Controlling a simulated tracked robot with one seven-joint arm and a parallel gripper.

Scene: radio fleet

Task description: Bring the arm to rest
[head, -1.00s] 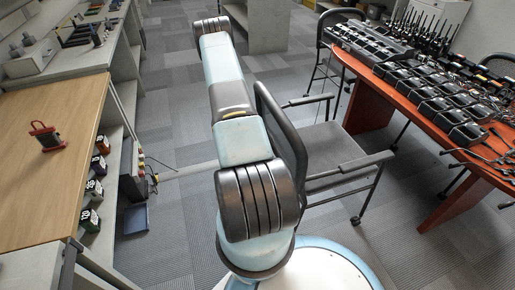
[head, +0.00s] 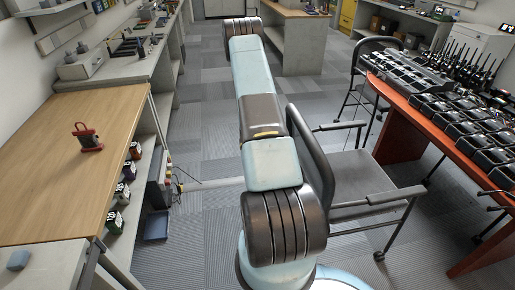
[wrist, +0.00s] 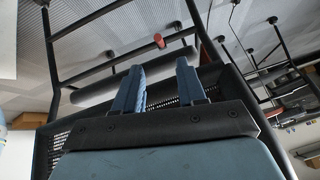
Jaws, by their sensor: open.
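My gripper (wrist: 158,88) shows in the wrist view with its two blue fingers apart and nothing between them. A dark chair (wrist: 95,90) with a perforated back and tubular frame lies behind and around the fingers in that view; I cannot tell whether they touch it. In the head view my arm reaches away up the middle of the picture, and its far end hides the gripper. The same chair (head: 368,178) stands just right of my arm, its back partly behind the arm.
A red table (head: 408,115) with radios and chargers (head: 455,110) stands at right. Carpet (head: 205,125) is free between bench and arm.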

